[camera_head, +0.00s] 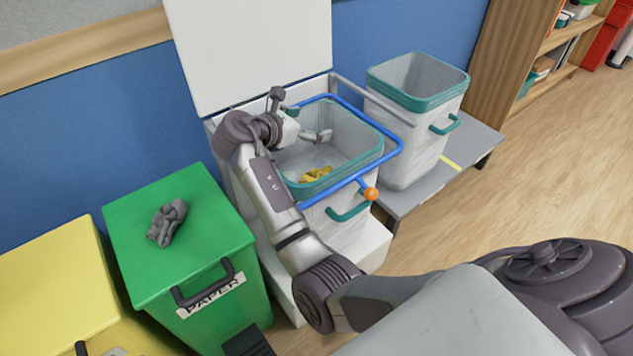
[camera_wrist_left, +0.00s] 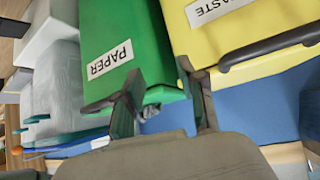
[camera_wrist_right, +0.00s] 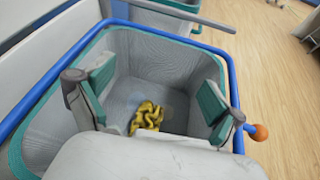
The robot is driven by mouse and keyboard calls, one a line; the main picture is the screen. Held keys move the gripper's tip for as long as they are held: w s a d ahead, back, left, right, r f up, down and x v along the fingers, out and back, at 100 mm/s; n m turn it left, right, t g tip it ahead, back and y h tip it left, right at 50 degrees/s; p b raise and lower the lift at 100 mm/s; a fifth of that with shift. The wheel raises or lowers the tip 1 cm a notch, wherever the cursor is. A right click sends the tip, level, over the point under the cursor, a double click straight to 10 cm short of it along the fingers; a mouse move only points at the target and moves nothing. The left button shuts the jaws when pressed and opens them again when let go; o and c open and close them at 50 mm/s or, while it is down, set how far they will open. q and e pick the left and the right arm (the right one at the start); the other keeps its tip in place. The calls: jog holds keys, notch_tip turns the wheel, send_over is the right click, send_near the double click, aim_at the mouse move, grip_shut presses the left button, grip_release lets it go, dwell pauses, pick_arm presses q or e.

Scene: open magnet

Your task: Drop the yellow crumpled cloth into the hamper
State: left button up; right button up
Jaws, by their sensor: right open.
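The yellow crumpled cloth (camera_head: 315,175) lies inside the hamper (camera_head: 376,157), on its floor; it also shows in the right wrist view (camera_wrist_right: 147,117). The hamper is a whitish mesh bin with a teal rim, and a blue bar frame runs around its top. My right gripper (camera_head: 309,124) is over the hamper's opening. In the right wrist view (camera_wrist_right: 153,90) its two fingers are wide apart with nothing between them, and the cloth is below them. My left gripper (camera_wrist_left: 165,97) shows in the left wrist view, its fingers apart and empty, near a green bin.
A green paper bin (camera_head: 150,235) with a grey crumpled cloth (camera_head: 167,222) on its lid stands left of the hamper, beside a yellow bin (camera_head: 50,285). A second hamper (camera_head: 405,140) stands to the right on a grey platform. A raised white lid (camera_head: 250,50) stands behind.

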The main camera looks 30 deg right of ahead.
notch_tip(320, 180, up, 10)
dwell(0.6)
dwell(0.4)
